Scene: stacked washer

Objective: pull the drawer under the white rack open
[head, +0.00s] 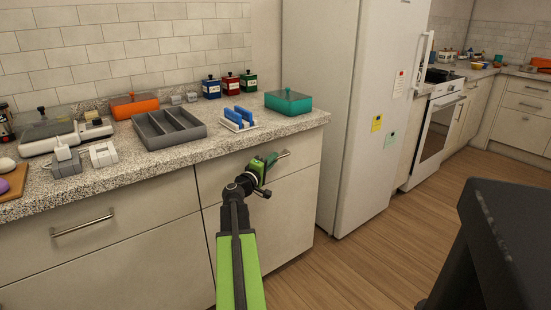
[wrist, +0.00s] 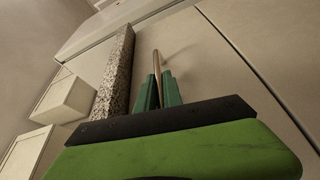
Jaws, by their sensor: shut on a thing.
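The white rack (head: 240,119) with blue pieces in it stands on the speckled counter near its right end. Under it is a pale drawer (head: 295,186) with a metal bar handle (head: 284,154). The drawer front looks flush with the cabinet. My gripper (head: 271,159) is at this handle, shut on it. In the wrist view the green fingers (wrist: 159,90) stand on both sides of the handle bar (wrist: 158,66), and its far end sticks out past them. Part of the handle is hidden by the fingers.
Another drawer with a handle (head: 82,226) is at left. A grey divided tray (head: 169,128), a teal box (head: 288,101) and several canisters stand on the counter. A white fridge (head: 345,110) stands right of the cabinet. Wooden floor (head: 370,255) in front is clear; a dark object (head: 505,240) is at right.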

